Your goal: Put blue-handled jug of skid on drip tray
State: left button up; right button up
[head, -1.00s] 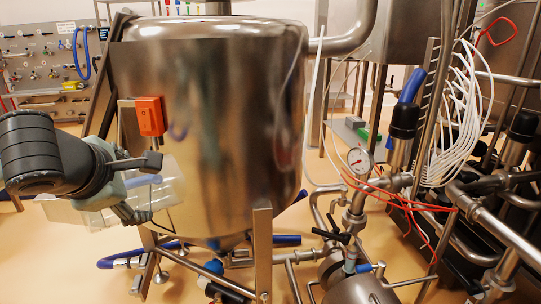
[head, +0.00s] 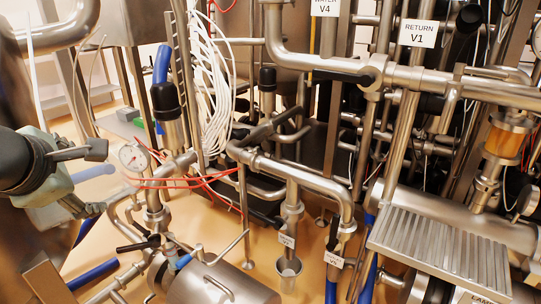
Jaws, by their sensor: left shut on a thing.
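My left gripper (head: 97,179) is at the left edge of the head view, shut on the blue-handled jug (head: 112,187). The jug is clear and see-through, with a bit of its blue handle showing between the fingers; the gripper hides part of it. It is held in the air, apart from any surface that I can make out. A slatted metal tray (head: 440,250), which looks like the drip tray, is at the lower right, far to the right of the jug. Nothing stands on its visible slats. My right gripper is not in view. The skid is not clearly seen.
A steel cylinder (head: 215,284) is at the bottom. Signs read V4 and RETURN V1 (head: 418,33).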

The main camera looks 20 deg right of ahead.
aim_at(420, 225)
jog(key=j+z, duration=0.1)
jog(key=z, duration=0.4)
jog(key=i+j+z, duration=0.1)
jog(key=z, duration=0.35)
jog(key=j+z, duration=0.2)
jog(key=z, duration=0.3)
